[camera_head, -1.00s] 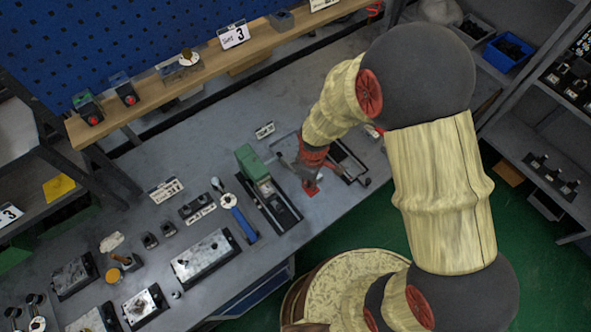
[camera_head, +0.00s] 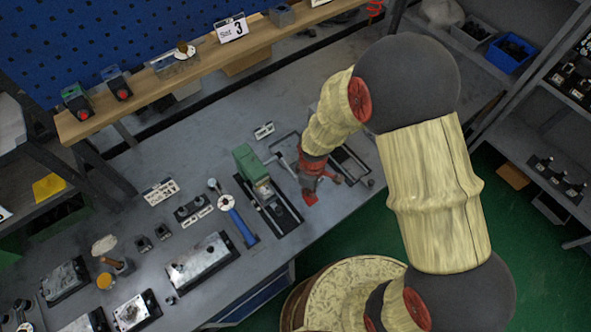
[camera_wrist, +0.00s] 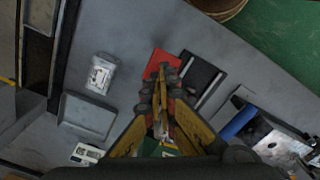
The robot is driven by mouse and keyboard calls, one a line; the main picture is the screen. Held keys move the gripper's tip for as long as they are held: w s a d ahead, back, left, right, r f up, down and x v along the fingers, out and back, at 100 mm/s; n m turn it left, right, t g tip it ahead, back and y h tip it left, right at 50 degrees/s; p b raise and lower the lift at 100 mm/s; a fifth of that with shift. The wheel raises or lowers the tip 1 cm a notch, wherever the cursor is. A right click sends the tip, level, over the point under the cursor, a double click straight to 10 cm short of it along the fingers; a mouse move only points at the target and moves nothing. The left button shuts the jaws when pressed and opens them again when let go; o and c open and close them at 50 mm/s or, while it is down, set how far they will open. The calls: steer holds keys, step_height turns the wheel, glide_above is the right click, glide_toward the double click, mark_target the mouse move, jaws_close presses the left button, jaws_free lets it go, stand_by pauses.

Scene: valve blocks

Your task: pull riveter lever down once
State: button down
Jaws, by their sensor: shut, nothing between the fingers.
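A green-topped machine (camera_head: 249,163) on a long black base (camera_head: 284,216), which looks like the riveter, stands on the grey bench. In the wrist view the base (camera_wrist: 207,82) lies right of my fingertips, and a little green (camera_wrist: 158,150) shows behind the fingers. I cannot clearly make out its lever; my fingers may hide it. My gripper (camera_head: 311,181) is shut and empty, pointing down just right of the machine. In the wrist view my gripper (camera_wrist: 163,78) has its fingertips together. I cannot tell whether they touch anything.
A blue-handled tool (camera_head: 241,226) lies left of the machine. A grey tray (camera_wrist: 87,116) and a small pale block (camera_wrist: 101,73) show in the wrist view. A black-framed fixture (camera_head: 350,164) stands right of my gripper. Metal blocks (camera_head: 202,262) fill the bench's left part.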

steer(key=shift+s+f+b, duration=0.1)
steer(key=shift+f+b, duration=0.8)
steer(key=shift+f, duration=0.65)
steer(key=shift+r+p, duration=1.6)
steer(key=shift+r, duration=0.65)
step_height(320, 180, up, 13)
steer(key=p, duration=0.9)
